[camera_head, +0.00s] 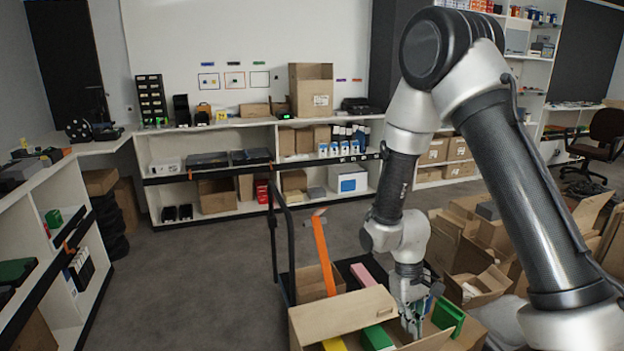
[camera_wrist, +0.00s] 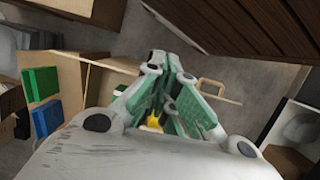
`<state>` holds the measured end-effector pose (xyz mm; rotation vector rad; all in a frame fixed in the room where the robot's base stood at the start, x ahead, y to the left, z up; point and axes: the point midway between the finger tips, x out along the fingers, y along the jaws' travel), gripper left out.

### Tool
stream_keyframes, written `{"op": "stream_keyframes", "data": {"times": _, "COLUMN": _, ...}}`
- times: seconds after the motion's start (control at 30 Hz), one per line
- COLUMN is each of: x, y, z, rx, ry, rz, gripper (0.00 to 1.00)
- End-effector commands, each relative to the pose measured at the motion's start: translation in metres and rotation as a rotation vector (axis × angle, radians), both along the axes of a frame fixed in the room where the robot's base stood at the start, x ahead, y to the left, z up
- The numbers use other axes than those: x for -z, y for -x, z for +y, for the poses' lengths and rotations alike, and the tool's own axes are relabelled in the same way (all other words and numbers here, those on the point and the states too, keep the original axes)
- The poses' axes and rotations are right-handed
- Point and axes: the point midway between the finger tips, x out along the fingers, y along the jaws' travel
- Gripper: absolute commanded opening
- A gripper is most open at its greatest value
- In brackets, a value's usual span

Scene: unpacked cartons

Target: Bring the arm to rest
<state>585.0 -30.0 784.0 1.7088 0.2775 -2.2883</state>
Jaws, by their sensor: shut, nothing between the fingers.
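My arm reaches from the right of the head view, up over an elbow and down to an open carton (camera_head: 341,309) at the bottom middle. My gripper (camera_head: 411,328) points down at the carton and is shut and empty. In the wrist view my gripper (camera_wrist: 158,118) shows green finger pads close together, with a small yellow thing just beyond them. The carton holds a green block (camera_head: 377,338) and a green piece (camera_head: 448,316). Green and blue boxes also show at the left of the wrist view. The fingertips are partly hidden in the head view.
A cart with a dark upright handle (camera_head: 287,240) stands behind the carton. Several open cartons (camera_head: 483,240) crowd the right. Shelves (camera_head: 262,165) line the back wall, and a white shelf unit (camera_head: 62,240) stands at left. The grey floor (camera_head: 190,285) at middle left is clear.

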Motion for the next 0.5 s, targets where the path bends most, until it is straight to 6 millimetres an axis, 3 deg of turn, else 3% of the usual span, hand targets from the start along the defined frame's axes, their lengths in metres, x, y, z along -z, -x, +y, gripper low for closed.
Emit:
{"op": "stream_keyframes", "data": {"times": 0.27, "x": -0.115, "y": 0.024, "z": -0.031, "rx": 0.057, "ry": -0.014, "rz": -0.026, "gripper": 0.0}}
{"op": "stream_keyframes", "data": {"times": 0.5, "x": -0.215, "y": 0.062, "z": -0.067, "rx": 0.14, "ry": -0.052, "rz": -0.158, "gripper": 0.0}}
